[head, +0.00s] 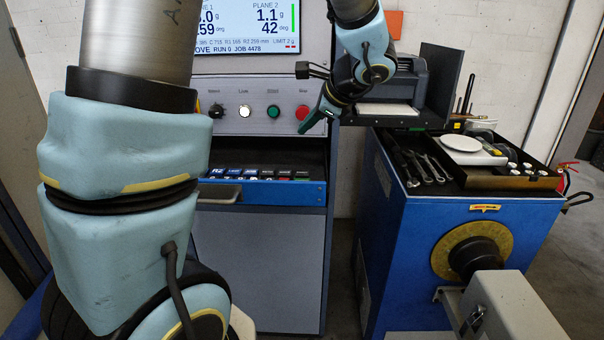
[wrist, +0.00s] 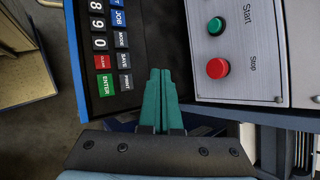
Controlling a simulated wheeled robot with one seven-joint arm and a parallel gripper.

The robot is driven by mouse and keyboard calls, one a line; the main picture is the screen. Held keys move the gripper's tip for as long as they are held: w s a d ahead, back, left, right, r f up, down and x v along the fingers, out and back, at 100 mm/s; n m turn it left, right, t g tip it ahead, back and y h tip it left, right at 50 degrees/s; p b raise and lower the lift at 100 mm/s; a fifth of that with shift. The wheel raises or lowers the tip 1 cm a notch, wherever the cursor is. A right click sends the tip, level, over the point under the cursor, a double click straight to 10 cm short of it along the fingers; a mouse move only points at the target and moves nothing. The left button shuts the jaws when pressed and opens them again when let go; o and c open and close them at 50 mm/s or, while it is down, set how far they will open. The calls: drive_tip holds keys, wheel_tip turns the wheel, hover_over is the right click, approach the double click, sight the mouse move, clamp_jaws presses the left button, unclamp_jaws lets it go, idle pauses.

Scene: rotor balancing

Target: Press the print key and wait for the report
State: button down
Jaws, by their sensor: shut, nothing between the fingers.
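In the wrist view the print key (wrist: 126,83) is a small dark key at the lower right of the keypad, beside the green enter key (wrist: 106,85). My gripper (wrist: 161,72) is shut and empty, its green fingertips together over the strip just right of the print key. Contact with the panel cannot be told. In the head view my gripper (head: 306,126) is in front of the right side of the console, near the red stop button (head: 302,112). A grey printer-like machine (head: 390,92) stands to the right; no report can be made out clearly.
The console screen (head: 245,25) shows readings for two planes. The green start button (head: 273,111) sits left of stop. A blue cabinet (head: 455,225) at right carries a tray of wrenches (head: 428,168) and a white disc (head: 460,143). My arm covers the left side.

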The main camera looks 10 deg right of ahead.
sight(306, 174)
drive_tip(key=shift+f+b, duration=3.25)
drive_tip(key=shift+f, duration=1)
drive_tip(key=shift+f, duration=0.1)
drive_tip(key=shift+f+b, duration=0.3)
drive_tip(key=shift+b, duration=0.15)
